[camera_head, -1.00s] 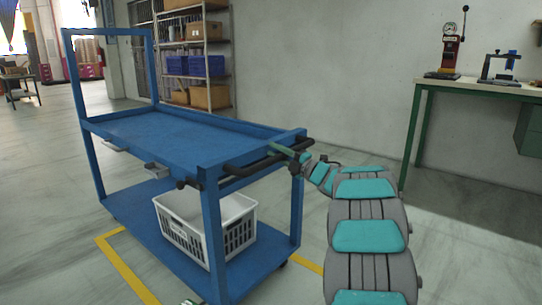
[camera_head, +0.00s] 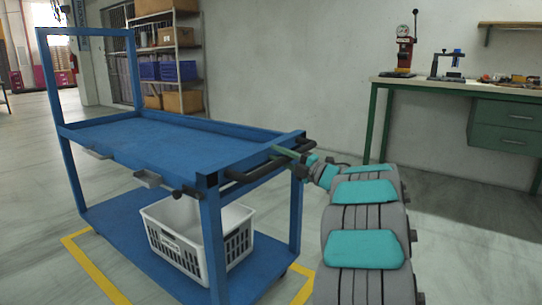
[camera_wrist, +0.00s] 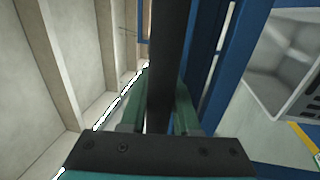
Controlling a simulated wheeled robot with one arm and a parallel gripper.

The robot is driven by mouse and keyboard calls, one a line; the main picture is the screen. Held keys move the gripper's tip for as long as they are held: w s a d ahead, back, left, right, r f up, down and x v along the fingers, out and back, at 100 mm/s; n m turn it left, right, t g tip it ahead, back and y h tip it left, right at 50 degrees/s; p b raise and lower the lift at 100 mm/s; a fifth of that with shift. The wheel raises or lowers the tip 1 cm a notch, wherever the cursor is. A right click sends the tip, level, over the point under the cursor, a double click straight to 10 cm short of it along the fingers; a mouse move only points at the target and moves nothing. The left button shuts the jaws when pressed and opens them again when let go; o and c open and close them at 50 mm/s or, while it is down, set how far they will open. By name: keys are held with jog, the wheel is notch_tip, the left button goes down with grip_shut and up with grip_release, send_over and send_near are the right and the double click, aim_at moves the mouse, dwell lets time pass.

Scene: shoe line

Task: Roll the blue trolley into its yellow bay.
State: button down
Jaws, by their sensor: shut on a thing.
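The blue trolley (camera_head: 150,145) stands upright at the left and centre of the head view, with a flat top shelf, a lower shelf and a tall frame at its far end. Its dark handle bar (camera_head: 247,174) runs across the near end. My gripper (camera_head: 292,157) is shut on this bar near its right end. In the wrist view the bar (camera_wrist: 165,50) passes between the two green fingers (camera_wrist: 160,100). The yellow bay line (camera_head: 97,272) shows on the floor along the trolley's left side and near its front right foot. The far wheels are hidden.
A white crate (camera_head: 163,245) sits on the lower shelf. A shelving rack (camera_head: 181,38) with boxes stands behind against the wall. A green-legged workbench (camera_head: 436,86) with tools stands at the back right. Floor between the bench and my arm is clear.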

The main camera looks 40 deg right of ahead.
jog(key=shift+s+d, duration=0.2)
jog(key=shift+s, duration=0.3)
jog(key=c, duration=0.7)
grip_release()
jog(key=shift+o, duration=0.2)
jog(key=v, duration=0.7)
jog(key=shift+s, duration=0.4)
jog(key=shift+s+d+f, duration=0.1)
jog(key=shift+d+f, duration=0.05)
